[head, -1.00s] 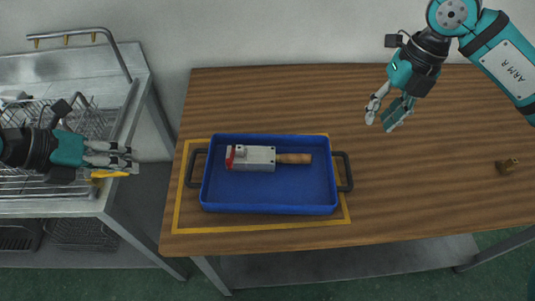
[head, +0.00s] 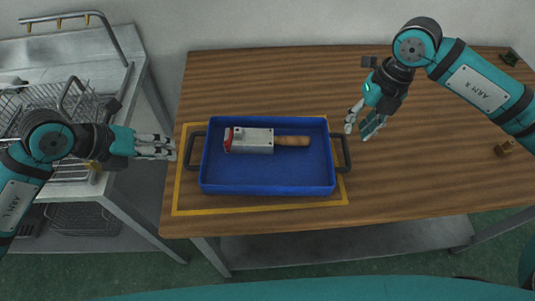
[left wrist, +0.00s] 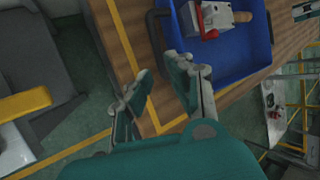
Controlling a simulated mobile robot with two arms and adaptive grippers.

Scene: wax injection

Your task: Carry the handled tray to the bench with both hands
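The blue handled tray (head: 265,180) sits on the wooden bench (head: 430,175), inside a yellow outline. It has a dark left handle (head: 189,152) and right handle (head: 346,152). It holds a grey-and-red tool (head: 248,140) with a wooden grip. My left gripper (head: 173,148) is open and empty, just left of the left handle, apart from it. In the left wrist view its fingers (left wrist: 159,68) are spread, with the tray (left wrist: 235,62) beyond them. My right gripper (head: 361,127) is open and empty, above and slightly right of the right handle.
A metal sink unit (head: 130,80) with wire racks stands left of the bench, with a gap between. The bench behind and right of the tray is mostly clear.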

